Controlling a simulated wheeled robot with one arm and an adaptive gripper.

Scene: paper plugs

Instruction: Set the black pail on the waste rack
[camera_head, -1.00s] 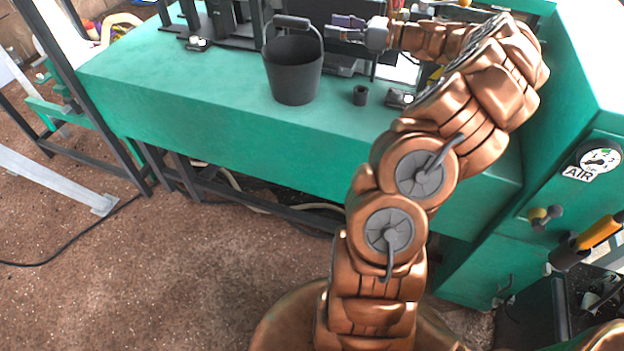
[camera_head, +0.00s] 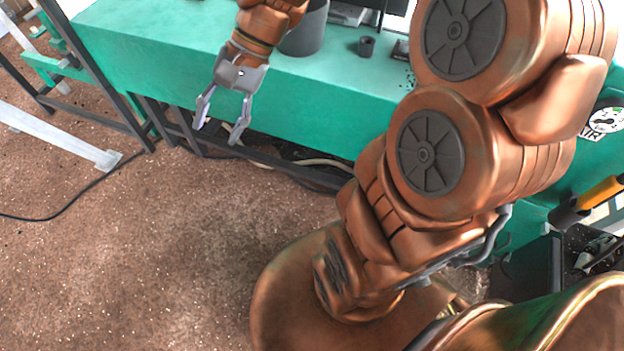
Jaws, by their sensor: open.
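The black pail (camera_head: 307,34) stands upright on the green bench (camera_head: 160,45). The top edge of the picture cuts off its upper part and handle, and my wrist hides its left side. My gripper (camera_head: 219,133) is open and empty, its two fingers pointing down in front of the bench's front face. It is left of and lower in the picture than the pail, with no contact seen between fingers and pail. I cannot make out a waste rack in this view.
A small black cup (camera_head: 366,47) stands on the bench right of the pail. A dark metal frame post (camera_head: 95,75) rises at the left. A pale beam (camera_head: 60,140) lies low at left. The brown floor (camera_head: 150,270) at lower left is mostly clear, apart from a black cable.

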